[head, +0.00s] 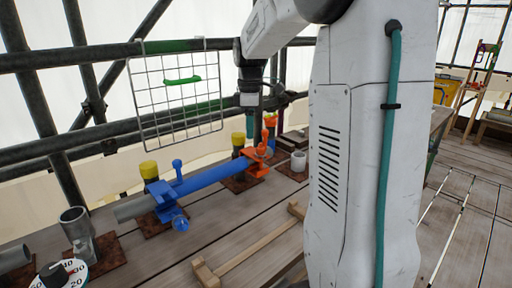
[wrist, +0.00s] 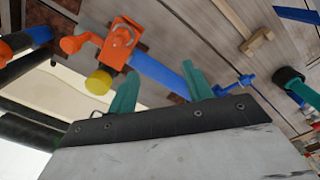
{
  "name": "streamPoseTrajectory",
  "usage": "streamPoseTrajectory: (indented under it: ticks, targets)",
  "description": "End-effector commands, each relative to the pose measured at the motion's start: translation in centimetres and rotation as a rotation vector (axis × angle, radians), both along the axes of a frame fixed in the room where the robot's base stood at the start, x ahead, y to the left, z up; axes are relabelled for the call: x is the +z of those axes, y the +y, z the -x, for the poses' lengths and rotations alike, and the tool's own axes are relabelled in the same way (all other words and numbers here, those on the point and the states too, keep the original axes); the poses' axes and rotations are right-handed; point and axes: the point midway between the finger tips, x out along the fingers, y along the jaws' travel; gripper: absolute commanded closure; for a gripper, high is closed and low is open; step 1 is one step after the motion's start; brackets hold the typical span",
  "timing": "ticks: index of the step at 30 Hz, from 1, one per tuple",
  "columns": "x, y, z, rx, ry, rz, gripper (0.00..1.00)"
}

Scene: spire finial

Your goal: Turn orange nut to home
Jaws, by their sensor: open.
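The orange clamp fitting (head: 257,164) sits at the far right end of the blue tube (head: 213,174) in the head view, with an orange ball-ended handle (head: 265,140) standing up from it. I cannot clearly tell which orange part is the nut. In the wrist view the orange fitting (wrist: 119,42) shows at upper left, with an orange knob (wrist: 74,43) on its left. My gripper (wrist: 160,68) shows two teal fingers spread apart with nothing held between them; the orange fitting lies beyond and left of them. In the head view my wrist hangs above the fitting, fingers hard to make out.
A blue clamp (head: 165,202) with a ball-ended handle holds the tube's near part. Yellow-capped posts (head: 149,169) stand behind the tube. A wire rack (head: 178,95) hangs on the scaffold rails. A wooden frame piece (head: 245,248) lies on the planks in front.

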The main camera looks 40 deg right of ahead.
Motion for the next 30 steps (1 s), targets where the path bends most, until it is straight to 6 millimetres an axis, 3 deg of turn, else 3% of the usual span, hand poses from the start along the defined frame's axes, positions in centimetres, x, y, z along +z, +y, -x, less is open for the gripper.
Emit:
streamPoseTrajectory:
  ticks: [1, 3, 8, 21, 30]
  targets:
    - [-0.9, -2.2, -0.8, 0.032, 0.007, -0.004, 0.5]
    - [-1.7, -4.4, -1.6, 0.079, 0.012, -0.006, 0.5]
    - [-2.8, -7.0, -2.4, 0.139, 0.016, -0.008, 0.5]
    - [-8.9, -7.2, -2.4, 0.149, 0.018, -0.01, 0.5]
    - [-10.6, -7.1, -2.4, 0.149, 0.017, -0.009, 0.5]
